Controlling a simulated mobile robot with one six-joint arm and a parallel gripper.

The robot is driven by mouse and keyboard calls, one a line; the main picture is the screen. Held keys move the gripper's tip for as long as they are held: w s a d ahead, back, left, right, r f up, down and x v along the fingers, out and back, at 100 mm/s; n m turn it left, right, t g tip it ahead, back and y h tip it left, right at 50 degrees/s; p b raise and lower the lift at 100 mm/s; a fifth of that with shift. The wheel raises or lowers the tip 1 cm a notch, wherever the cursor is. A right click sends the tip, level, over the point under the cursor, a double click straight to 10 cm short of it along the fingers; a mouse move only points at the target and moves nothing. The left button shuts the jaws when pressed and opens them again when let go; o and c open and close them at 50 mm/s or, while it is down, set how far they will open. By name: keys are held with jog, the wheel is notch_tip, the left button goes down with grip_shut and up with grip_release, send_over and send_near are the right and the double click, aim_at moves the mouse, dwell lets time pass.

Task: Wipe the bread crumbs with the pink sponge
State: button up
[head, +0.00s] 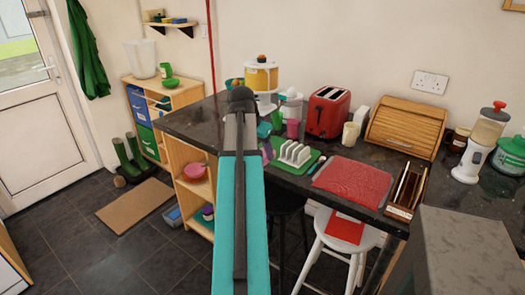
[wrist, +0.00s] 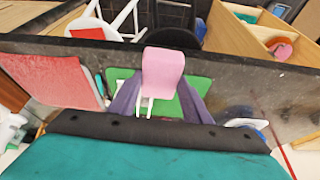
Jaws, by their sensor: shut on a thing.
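In the wrist view my gripper (wrist: 160,101) has purple fingers on either side of the pink sponge (wrist: 163,70) and is shut on it. The sponge is over the green board (wrist: 198,82), with white bars of the toast rack showing below it. In the head view my arm hides most of the gripper; only a bit of purple shows beside the green board (head: 309,158). The white toast rack (head: 295,153) stands on that board. I cannot make out any bread crumbs on the dark worktop (head: 285,180). I cannot tell whether the sponge touches anything beneath it.
A red mat (head: 352,181) and a wooden cutlery box (head: 406,192) lie to the right. A red toaster (head: 327,112), bread bin (head: 405,125) and yellow-topped dispenser (head: 261,75) stand at the back. The worktop's left end (head: 195,118) looks clear. White and black stools stand below the front edge.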

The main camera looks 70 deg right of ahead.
jog(key=o, duration=0.5)
jog(key=shift+c, duration=0.2)
jog(key=c, duration=0.4)
jog(key=shift+w+a, duration=0.1)
jog(key=shift+w, duration=0.2)
jog(key=w+a+n+t, duration=0.2)
jog(key=w+a+n, duration=0.3)
jog(key=w+a, duration=0.9)
jog(key=w+a+n+t, duration=0.2)
jog(key=w+a+n, duration=0.3)
jog(key=w+a, duration=0.85)
jog(key=w+a+n+y, duration=0.1)
jog(key=w+a+n, duration=0.2)
jog(key=a, duration=0.9)
jog(key=w+a+n+t+y, duration=0.1)
jog(key=w+a+n, duration=0.3)
jog(key=w+a, duration=0.3)
jog(key=w+a+n+y, duration=0.2)
jog(key=w+a+n, duration=0.2)
jog(key=a, duration=1.2)
jog(key=shift+w+a+f+t, duration=0.1)
jog(key=shift+w+a+t, duration=0.1)
jog(key=shift+w, duration=0.35)
jog(key=shift+w+a+f+t, duration=0.1)
jog(key=shift+w+a+t, duration=0.1)
jog(key=shift+w, duration=0.3)
